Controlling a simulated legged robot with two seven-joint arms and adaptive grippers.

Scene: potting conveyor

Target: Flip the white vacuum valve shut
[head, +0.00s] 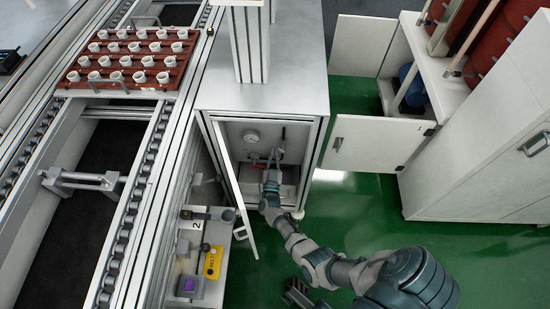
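My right gripper (274,154) reaches into the open cabinet (233,128) under the grey worktop. Its two fingers point to the back wall and look apart, with a narrow gap between them. A small pale part at the fingertips may be the white vacuum valve. The fingers partly cover it, so I cannot tell its handle position or whether they touch it. A red handle (257,162) is just left of the fingers. A round gauge (251,136) is above it. A dark part at the bottom edge may be my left gripper, but it is too cut off to tell.
The cabinet door (236,190) stands open on the left, close to my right forearm. A shelf with a yellow device (212,262) is left of it. A conveyor carries a red tray (165,87) of white pots. A white cabinet door (373,143) stands open at right. Green floor is clear between.

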